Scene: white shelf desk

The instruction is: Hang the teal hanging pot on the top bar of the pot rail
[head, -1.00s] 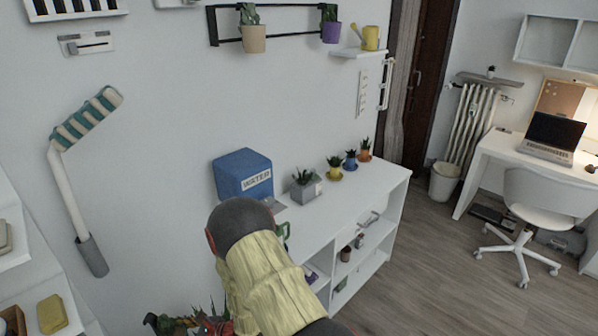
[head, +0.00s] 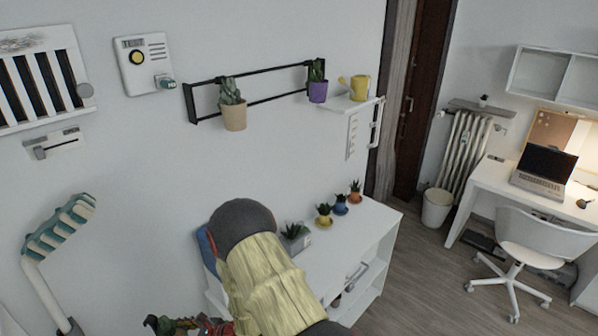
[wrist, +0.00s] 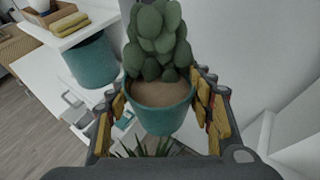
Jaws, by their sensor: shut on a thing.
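The teal pot (wrist: 160,103), with a green cactus in soil, sits upright between the fingers of my gripper (wrist: 163,112) in the wrist view. My gripper is shut on its sides. In the head view my gripper shows only partly at the bottom edge, left of my forearm, and the teal pot cannot be made out there. The black pot rail (head: 194,103) is on the wall, above and well apart from my gripper. A beige pot (head: 235,117) hangs near its left end and a purple pot (head: 318,91) near its right end. The top bar between them looks free.
A small wall shelf (head: 345,106) with a yellow watering can (head: 359,88) adjoins the rail's right end. A white shelf unit (head: 372,237) with small potted plants stands below. A white wall device (head: 144,64) is left of the rail. A teal-striped wall fixture (head: 60,228) is at lower left.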

